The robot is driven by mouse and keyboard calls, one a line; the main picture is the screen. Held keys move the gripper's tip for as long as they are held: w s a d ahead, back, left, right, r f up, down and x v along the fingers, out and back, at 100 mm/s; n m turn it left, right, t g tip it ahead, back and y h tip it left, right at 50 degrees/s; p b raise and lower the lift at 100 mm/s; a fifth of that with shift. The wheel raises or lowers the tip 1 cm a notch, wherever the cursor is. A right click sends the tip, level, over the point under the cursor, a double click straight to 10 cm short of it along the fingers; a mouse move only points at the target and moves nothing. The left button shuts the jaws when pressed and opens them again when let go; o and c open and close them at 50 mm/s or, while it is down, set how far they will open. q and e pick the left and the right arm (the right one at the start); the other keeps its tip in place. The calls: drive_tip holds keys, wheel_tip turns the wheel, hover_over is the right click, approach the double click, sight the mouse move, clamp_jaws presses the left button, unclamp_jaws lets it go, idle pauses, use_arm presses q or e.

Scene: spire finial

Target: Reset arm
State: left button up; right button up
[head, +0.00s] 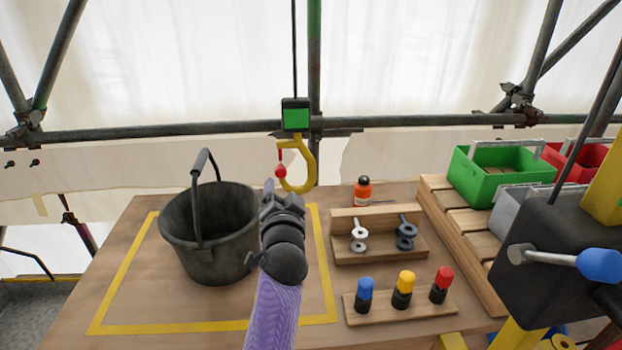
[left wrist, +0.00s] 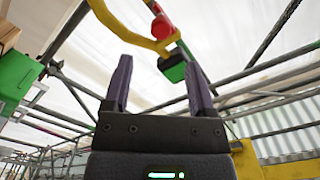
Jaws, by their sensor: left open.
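My left gripper (head: 270,189) is in the middle of the head view, at the end of a purple-sleeved arm, just right of the black bucket (head: 210,235). The left wrist view shows its two purple fingers (left wrist: 158,82) spread apart with nothing between them. The yellow hook (head: 309,170) with a red tip hangs from a green block (head: 296,114), above and slightly right of the gripper in the head view. The hook also shows beyond the fingertips in the left wrist view (left wrist: 135,35). No contact is visible. My right gripper is out of view.
The bucket stands within a yellow outline (head: 125,285) on the wooden table. To the right are a wooden holder (head: 378,255) with metal fittings, a rack (head: 400,309) of coloured-capped pieces, an orange bottle (head: 363,192), a green crate (head: 490,182) and a black box with a blue-knobbed crank (head: 600,265).

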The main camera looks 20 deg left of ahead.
use_arm(q)
drive_tip(key=s+d+f+g+h, duration=0.35)
drive_tip(key=s+f, duration=0.25)
drive_tip(key=s, duration=0.5)
drive_tip(key=s+d+f+g+h, duration=0.3)
drive_tip(key=s+d+f+g, duration=0.3)
drive_tip(key=s, duration=0.4)
drive_tip(key=s+d+f+g+h, duration=0.3)
drive_tip(key=s+f, duration=0.4)
drive_tip(key=s, duration=0.4)
drive_tip(key=s+f+g, duration=0.1)
drive_tip(key=s+f, duration=0.2)
drive_tip(key=f, duration=1.5)
drive_tip(key=s+a+f+g, duration=0.1)
drive_tip(key=s+a+f, duration=0.2)
drive_tip(key=s+f, duration=0.6)
drive_tip(key=s, duration=0.3)
drive_tip(key=shift+s, duration=0.3)
drive_tip(key=shift+y, duration=0.25)
